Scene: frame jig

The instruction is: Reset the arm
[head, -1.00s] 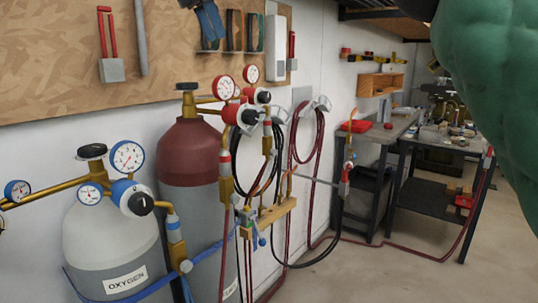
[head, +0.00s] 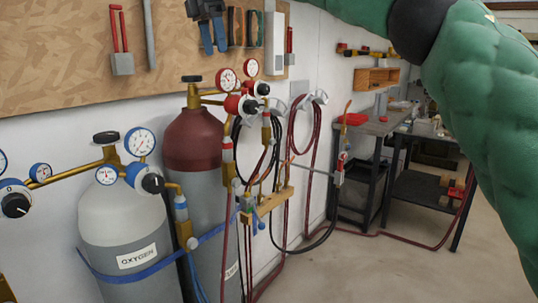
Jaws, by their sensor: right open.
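My right arm (head: 482,110) is green and padded. It fills the right side of the head view and bends at a black joint near the top edge, from where it runs left out of the picture. My right gripper (head: 213,46), dark with two blue fingers, shows at the top left in front of the tool board. Its fingers point down and stand slightly apart, with nothing seen between them. It appears clear of the gas bottles below. My left gripper is not in view.
A grey oxygen cylinder (head: 122,222) and a red-topped cylinder (head: 196,140) with gauges stand at the left. The wooden tool board (head: 60,60) is behind. Hoses (head: 303,135) hang on the wall. Workbenches (head: 375,128) stand at the back right. The middle floor (head: 375,270) is open.

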